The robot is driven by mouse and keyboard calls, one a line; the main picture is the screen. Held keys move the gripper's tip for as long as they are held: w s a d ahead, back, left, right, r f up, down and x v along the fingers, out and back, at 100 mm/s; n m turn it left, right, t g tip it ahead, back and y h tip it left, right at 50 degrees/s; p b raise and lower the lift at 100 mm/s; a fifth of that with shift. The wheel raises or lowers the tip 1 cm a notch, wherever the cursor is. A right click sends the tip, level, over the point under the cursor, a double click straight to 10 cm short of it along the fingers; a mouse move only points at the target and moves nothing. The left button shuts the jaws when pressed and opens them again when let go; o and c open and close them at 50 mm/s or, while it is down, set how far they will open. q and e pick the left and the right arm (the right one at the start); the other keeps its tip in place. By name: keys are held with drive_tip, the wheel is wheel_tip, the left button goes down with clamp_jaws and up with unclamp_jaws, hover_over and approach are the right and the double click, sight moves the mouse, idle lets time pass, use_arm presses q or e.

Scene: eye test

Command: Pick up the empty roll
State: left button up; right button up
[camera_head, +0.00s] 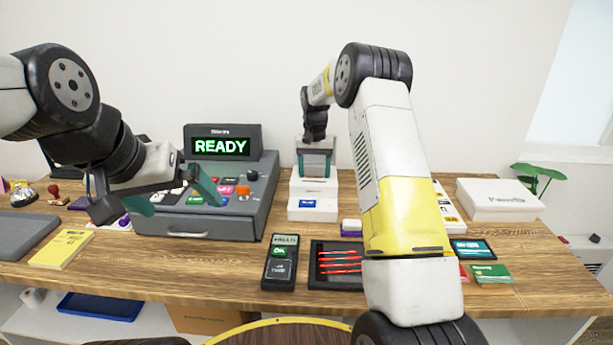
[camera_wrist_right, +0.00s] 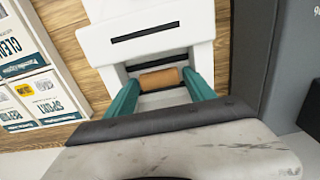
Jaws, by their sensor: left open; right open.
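The empty roll is a small brown cylinder (camera_wrist_right: 160,79) in the right wrist view. It lies crosswise in a recess of a white device with dark slots (camera_wrist_right: 190,22), which also shows in the head view (camera_head: 300,205). My right gripper (camera_wrist_right: 162,90) is open, with one green finger near each end of the roll; I cannot tell whether they touch it. In the head view my right gripper (camera_head: 315,163) points down over the device, and the roll is hidden there. My left gripper (camera_head: 174,196) is open and empty in front of the grey cash register (camera_head: 258,215).
The register stands close beside the white device. A card terminal (camera_head: 280,262) and a dark tray (camera_head: 323,277) with red pens lie in front. A yellow book (camera_head: 62,248) is at left, a white box (camera_head: 500,200) at right. Bare wood (camera_head: 190,265) shows at the front.

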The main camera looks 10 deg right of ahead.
drive_tip(key=c, duration=1.1)
